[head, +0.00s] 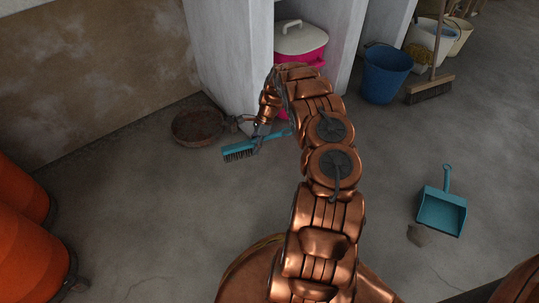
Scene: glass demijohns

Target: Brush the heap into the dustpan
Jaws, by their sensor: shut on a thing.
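A teal hand brush (239,150) with dark bristles is held by my gripper (259,146), which is shut on it. The brush is left of the middle of the head view, bristles facing down; I cannot tell whether they touch the floor. My arm hides part of its handle end. A teal dustpan (441,212) lies on the floor at the right, handle pointing away and open edge facing me. A small grey-brown heap (419,236) lies on the floor just in front of the dustpan's open edge, outside it. My gripper is far to the left of both.
A round brown pan (198,127) sits on the floor behind the brush. A white partition (228,60), a pink bin with a white lid (300,38), a blue bucket (385,75) and a broom (431,90) stand behind. Orange containers (25,240) stand left.

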